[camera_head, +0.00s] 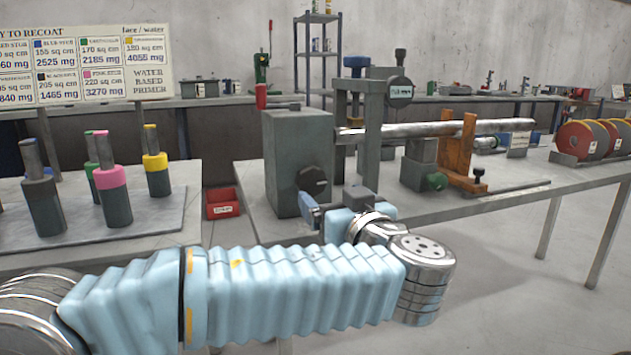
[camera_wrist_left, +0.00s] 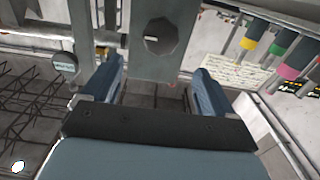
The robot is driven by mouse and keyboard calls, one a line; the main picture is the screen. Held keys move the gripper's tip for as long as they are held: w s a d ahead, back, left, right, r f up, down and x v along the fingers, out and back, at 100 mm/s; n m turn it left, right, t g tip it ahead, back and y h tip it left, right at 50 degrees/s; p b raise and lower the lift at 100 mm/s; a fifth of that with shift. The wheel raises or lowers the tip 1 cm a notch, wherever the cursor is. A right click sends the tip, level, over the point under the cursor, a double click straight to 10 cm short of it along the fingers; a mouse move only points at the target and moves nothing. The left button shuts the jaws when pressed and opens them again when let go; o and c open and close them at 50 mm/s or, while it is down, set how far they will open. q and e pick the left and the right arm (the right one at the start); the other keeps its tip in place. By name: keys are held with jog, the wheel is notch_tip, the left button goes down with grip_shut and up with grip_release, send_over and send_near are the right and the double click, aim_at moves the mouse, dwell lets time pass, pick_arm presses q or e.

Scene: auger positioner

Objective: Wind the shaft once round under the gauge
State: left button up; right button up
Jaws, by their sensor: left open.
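A bright metal shaft (camera_head: 450,129) runs level to the right from a grey headstock box (camera_head: 285,150). A dark faceted knob (camera_head: 312,181) is on the front of the box; it also shows in the left wrist view (camera_wrist_left: 159,36). My left gripper (camera_head: 328,207) is open and empty in front of the box. In the left wrist view its fingers (camera_wrist_left: 157,82) stand apart, with the knob beyond their tips. My right gripper is not in view.
An orange rest (camera_head: 458,150) stands by the shaft on the grey bench (camera_head: 520,180). Red discs (camera_head: 574,141) stand at the right end. A red bin (camera_head: 222,203) is left of the bench. Colour-banded cylinders (camera_head: 113,195) stand on the left table.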

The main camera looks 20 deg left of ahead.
aim_at(314, 181)
pick_arm(q)
jog(key=p+x, duration=0.1)
jog(key=x, duration=1)
jog(key=shift+w+a+f+p, duration=0.1)
jog(key=shift+w+a+p, duration=0.15)
jog(key=shift+p, duration=0.1)
jog(key=c, duration=1)
